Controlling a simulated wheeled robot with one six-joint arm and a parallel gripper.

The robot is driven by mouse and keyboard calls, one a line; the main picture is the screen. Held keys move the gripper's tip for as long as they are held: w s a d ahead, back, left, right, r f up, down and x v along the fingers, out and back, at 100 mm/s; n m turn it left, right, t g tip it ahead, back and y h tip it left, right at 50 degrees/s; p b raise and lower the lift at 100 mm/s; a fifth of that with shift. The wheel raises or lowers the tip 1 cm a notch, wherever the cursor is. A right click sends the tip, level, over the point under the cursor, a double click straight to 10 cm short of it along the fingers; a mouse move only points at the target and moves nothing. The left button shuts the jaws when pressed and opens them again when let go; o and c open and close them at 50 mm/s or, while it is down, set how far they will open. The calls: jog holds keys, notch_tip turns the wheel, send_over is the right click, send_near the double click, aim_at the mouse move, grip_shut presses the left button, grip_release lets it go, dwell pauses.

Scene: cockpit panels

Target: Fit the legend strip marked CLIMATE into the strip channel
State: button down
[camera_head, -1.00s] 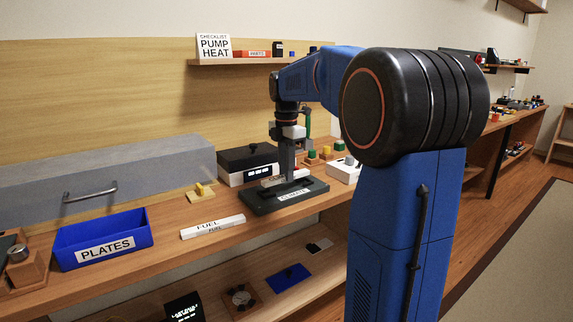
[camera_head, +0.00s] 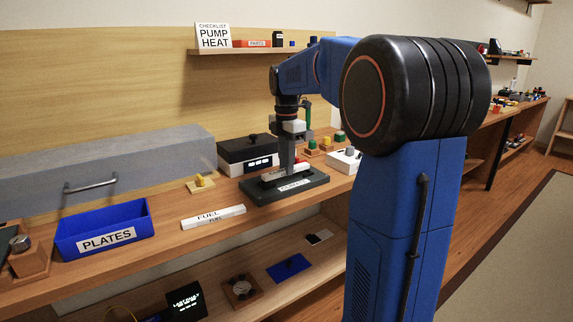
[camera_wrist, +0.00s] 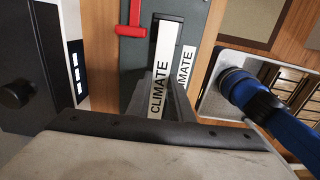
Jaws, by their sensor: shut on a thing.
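My gripper (camera_head: 287,170) is shut on a white strip marked CLIMATE (camera_wrist: 163,62), pointing down at the dark grey strip channel block (camera_head: 262,190) on the bench. In the wrist view the strip lies lengthwise along the block (camera_wrist: 133,62), between my fingers (camera_wrist: 172,105). The block's white front label (camera_wrist: 185,65) reads MATE, with the rest hidden by a finger. A red latch-like part (camera_wrist: 131,30) is at the strip's left. I cannot tell whether the strip is seated in the channel or just above it. The fingers hide part of it.
A white FUEL strip (camera_head: 213,217) lies on the bench left of the block. A blue PLATES tray (camera_head: 70,243) is farther left. A black and white box (camera_head: 236,173) with a knob stands just behind the block. A white panel (camera_head: 343,161) is to the right.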

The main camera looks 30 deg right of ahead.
jog(key=shift+f, duration=1.05)
dwell(0.7)
jog(key=c, duration=1.5)
grip_release()
notch_tip(320, 180, up, 17)
jog(key=shift+r, duration=0.2)
jog(key=s+a+f+m+t, duration=0.1)
jog(key=s+a+f+m, duration=0.4)
jog(key=s, duration=0.3)
jog(key=s+a+f+m+t, duration=0.1)
jog(key=s+a+f+m, duration=0.4)
jog(key=s, duration=0.3)
jog(key=s+a+f+m+t, duration=0.1)
jog(key=s+a+f+m, duration=0.1)
jog(key=s+f, duration=0.2)
jog(key=s+a+f+m+t, duration=0.1)
jog(key=s+a+f+m, duration=0.1)
jog(key=s+f, duration=0.3)
jog(key=s+a+f+m, duration=0.1)
jog(key=s+f+m, duration=0.3)
jog(key=f, duration=0.4)
jog(key=shift+s+a+f+t, duration=0.2)
jog(key=shift+s+a+t, duration=0.2)
jog(key=shift+s, duration=0.2)
